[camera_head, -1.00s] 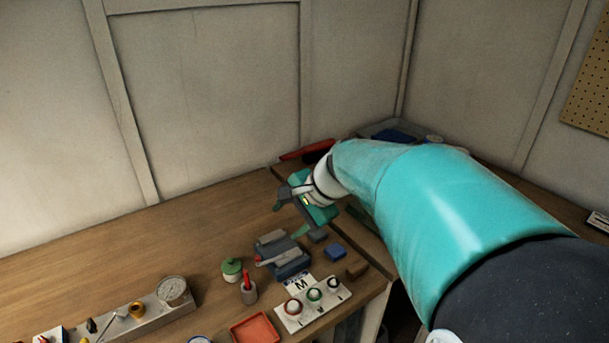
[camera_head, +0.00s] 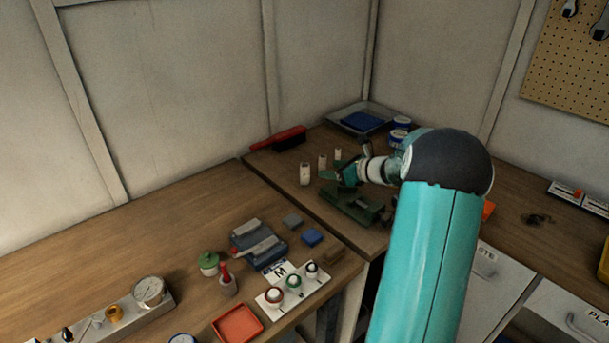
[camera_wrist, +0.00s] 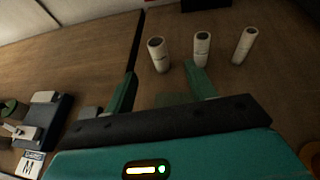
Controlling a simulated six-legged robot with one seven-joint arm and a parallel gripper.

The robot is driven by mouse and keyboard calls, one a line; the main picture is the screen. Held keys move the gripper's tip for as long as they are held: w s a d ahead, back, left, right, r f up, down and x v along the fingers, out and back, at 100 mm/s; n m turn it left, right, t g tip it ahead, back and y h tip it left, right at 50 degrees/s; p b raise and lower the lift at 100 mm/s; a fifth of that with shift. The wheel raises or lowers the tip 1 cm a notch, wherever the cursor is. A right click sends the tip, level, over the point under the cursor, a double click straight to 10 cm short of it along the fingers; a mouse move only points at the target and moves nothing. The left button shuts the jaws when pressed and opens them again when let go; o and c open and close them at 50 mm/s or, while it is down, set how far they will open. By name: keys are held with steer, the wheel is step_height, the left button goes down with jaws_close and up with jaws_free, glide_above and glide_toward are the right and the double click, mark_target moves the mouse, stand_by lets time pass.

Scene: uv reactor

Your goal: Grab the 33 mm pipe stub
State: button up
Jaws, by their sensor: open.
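Three white hollow pipe stubs stand upright in a row on the wooden bench. The left stub (camera_head: 305,174) looks widest in the head view; the middle stub (camera_head: 322,161) and right stub (camera_head: 338,155) look slimmer. No size marking is readable, so I cannot confirm which is 33 mm. The wrist view shows the left stub (camera_wrist: 159,56), middle stub (camera_wrist: 201,50) and right stub (camera_wrist: 244,46) beyond my fingers. My gripper (camera_wrist: 161,78) is open and empty, with green fingers apart. In the head view my gripper (camera_head: 338,174) is just right of the left stub.
A green vise-like fixture (camera_head: 350,205) sits below my gripper. A red brush (camera_head: 279,139) lies behind the stubs, and a grey tray (camera_head: 345,117) with a blue item is at the back corner. Blue-grey fixtures and a button panel (camera_head: 289,287) occupy the nearer bench.

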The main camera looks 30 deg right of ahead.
mark_target(305, 168)
steer(key=x, duration=1.2)
steer(key=shift+s+a, duration=0.1)
steer(key=shift+a, duration=0.05)
steer(key=c, duration=1)
